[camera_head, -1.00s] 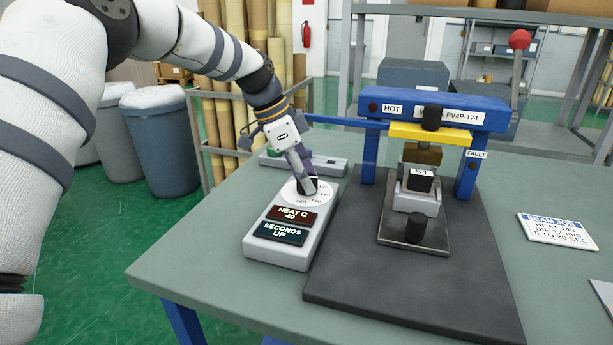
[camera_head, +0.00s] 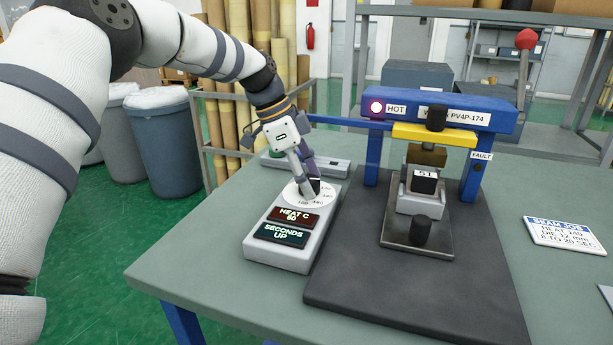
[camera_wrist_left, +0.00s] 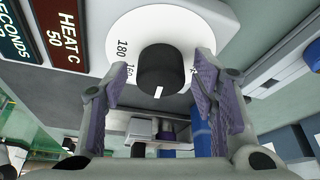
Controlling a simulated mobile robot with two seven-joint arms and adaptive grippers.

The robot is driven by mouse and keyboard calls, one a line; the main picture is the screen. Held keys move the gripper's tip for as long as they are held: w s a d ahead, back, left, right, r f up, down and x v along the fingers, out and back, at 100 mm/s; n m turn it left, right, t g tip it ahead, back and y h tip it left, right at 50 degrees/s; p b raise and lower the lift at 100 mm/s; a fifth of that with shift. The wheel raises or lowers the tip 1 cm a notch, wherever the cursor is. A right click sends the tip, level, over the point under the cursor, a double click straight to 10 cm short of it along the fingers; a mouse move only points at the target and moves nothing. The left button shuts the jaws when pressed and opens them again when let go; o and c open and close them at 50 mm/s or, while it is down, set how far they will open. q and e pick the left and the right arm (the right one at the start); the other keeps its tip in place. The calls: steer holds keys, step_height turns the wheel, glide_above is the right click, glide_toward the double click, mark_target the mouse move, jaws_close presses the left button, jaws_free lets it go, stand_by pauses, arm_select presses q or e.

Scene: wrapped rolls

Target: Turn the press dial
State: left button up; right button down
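The press dial is a black knob (camera_head: 315,186) with a white pointer mark on a white numbered disc (camera_head: 298,195), on top of a pale control box (camera_head: 280,254). The knob (camera_wrist_left: 163,70) shows large in the left wrist view. My left gripper (camera_head: 310,188) points down at the dial, its fingers on either side of the knob. The wrist view shows a gap at the left finger; the right finger is very close, and contact cannot be told. The seconds display (camera_head: 281,233) reads UP. My right gripper is out of view.
The blue press (camera_head: 440,108) stands right of the box on a dark mat (camera_head: 400,290), its HOT lamp (camera_head: 376,108) lit. A job card (camera_head: 564,233) lies at right, reading heat 140. A grey device (camera_head: 325,167) lies behind the dial.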

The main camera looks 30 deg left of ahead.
arm_select(q)
steer(key=shift+r, duration=0.15)
steer(key=v, duration=1.1)
steer(key=shift+r, duration=0.35)
steer(key=shift+s+a, duration=0.1)
